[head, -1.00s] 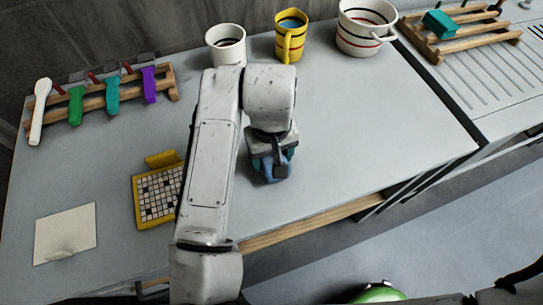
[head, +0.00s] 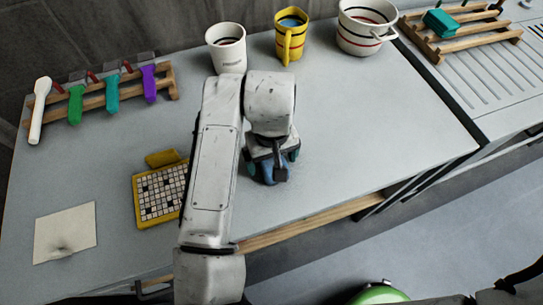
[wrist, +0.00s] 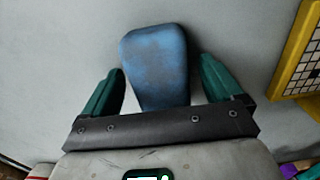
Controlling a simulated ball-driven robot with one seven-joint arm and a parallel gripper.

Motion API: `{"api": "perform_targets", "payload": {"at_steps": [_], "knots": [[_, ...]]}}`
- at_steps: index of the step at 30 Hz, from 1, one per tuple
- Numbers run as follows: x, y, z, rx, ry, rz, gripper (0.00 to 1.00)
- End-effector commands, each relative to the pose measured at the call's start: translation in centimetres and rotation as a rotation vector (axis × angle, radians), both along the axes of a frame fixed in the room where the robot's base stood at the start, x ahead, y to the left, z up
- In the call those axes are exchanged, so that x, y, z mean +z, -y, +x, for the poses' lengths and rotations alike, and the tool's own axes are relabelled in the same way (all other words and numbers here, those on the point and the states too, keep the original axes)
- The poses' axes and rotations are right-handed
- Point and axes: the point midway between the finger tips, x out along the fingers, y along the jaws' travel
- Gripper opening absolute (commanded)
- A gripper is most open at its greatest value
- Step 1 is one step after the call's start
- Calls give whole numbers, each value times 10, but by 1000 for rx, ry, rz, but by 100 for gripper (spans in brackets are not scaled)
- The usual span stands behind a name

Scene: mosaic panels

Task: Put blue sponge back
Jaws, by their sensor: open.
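The blue sponge (wrist: 156,55) lies on the grey worktop between the two green fingers of my gripper (wrist: 160,88) in the wrist view. The fingers are open, with a gap on each side of the sponge. The near end of the sponge is close to the dark gripper bar. In the head view my gripper (head: 272,168) is low over the middle of the worktop and mostly hides the sponge.
A wooden rack (head: 450,48) with a teal block (head: 441,22) stands at the back right. A white mug (head: 227,50), a yellow mug (head: 290,42) and a striped pot (head: 362,30) stand at the back. A yellow-framed grid panel (head: 160,195) lies left of my arm.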

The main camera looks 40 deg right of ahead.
Motion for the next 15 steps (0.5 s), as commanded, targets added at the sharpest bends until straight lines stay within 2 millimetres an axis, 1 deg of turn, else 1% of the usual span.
{"api": "perform_targets", "payload": {"at_steps": [5, 8, 15], "knots": [[12, 0, 1, 0, 3, -1, 93], [29, 1, 1, -1, 4, -1, 93], [79, 1, 1, -2, 3, 0, 93]]}}
